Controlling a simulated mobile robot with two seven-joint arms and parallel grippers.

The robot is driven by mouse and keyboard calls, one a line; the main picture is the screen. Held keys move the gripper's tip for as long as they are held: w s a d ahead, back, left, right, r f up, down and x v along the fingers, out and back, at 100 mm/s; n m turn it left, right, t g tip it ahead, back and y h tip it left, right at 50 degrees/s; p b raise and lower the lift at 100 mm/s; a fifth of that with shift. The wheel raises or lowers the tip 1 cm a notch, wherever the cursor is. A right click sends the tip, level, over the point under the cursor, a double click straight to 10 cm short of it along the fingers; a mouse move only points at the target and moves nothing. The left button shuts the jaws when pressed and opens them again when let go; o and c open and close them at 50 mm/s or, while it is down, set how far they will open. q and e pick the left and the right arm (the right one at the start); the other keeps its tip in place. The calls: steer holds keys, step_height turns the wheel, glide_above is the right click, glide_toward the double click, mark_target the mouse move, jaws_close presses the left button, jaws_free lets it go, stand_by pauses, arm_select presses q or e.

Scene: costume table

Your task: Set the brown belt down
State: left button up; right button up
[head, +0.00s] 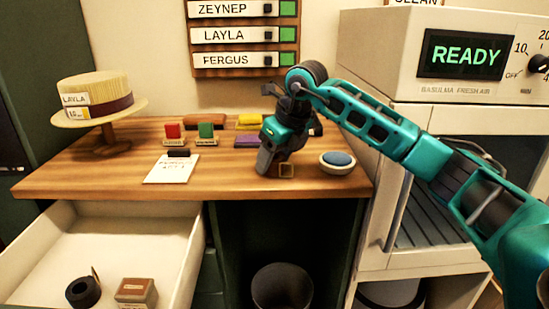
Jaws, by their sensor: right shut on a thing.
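The brown belt (286,171) shows as a small dark brown piece with a gold, square buckle. It is at the front right of the wooden table (100,180), low against the tabletop. My right gripper (268,165) points down over the table and is shut on the belt. The gripper hides much of the belt, and I cannot tell whether the belt fully rests on the wood. My left gripper is not in view.
A straw hat (95,92) sits on a stand. An open drawer (50,250) is below.

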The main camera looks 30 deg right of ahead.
steer(key=shift+f, duration=0.15)
steer(key=o, duration=1.5)
steer(key=shift+c, duration=0.2)
steer(key=shift+r, duration=0.45)
steer(key=p+v, duration=0.2)
steer(key=v, duration=0.9)
steer(key=shift+s+r, duration=0.2)
steer(key=shift+s, duration=0.05)
